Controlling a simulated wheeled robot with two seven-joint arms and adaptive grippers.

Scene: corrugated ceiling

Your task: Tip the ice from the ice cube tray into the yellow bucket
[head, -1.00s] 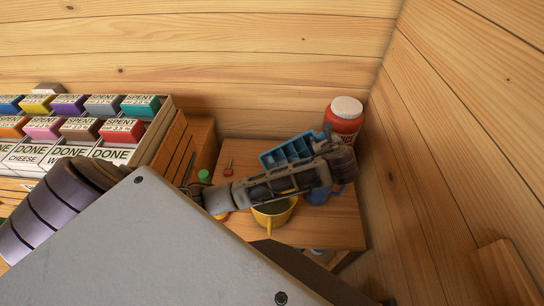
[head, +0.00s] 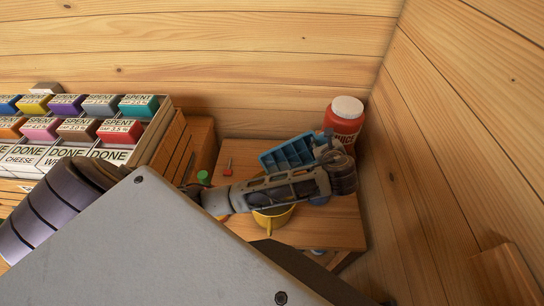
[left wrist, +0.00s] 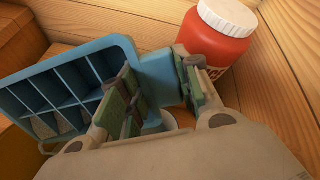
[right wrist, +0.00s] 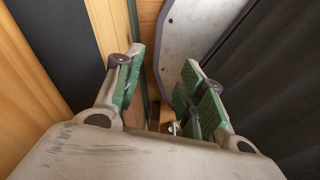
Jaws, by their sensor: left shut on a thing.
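The blue ice cube tray (head: 286,155) is held tilted above the small wooden table, its compartments facing the camera. My left gripper (head: 335,160) is shut on the tray's end tab, as the left wrist view shows (left wrist: 160,85). Greyish pieces, perhaps ice, show in the tray's lower compartments (left wrist: 50,122). The yellow bucket (head: 270,222) stands on the table below my left forearm, which hides much of its opening. I cannot tell whether ice is inside it. My right gripper (right wrist: 160,90) is open and empty, close to a wooden surface; it is not in the head view.
A red jar with a white lid (head: 343,122) stands behind my left gripper. A blue object (head: 320,200) is partly hidden under it. A green-topped item (head: 203,177) and a small red item (head: 228,167) are to the left. Wooden walls close the corner.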

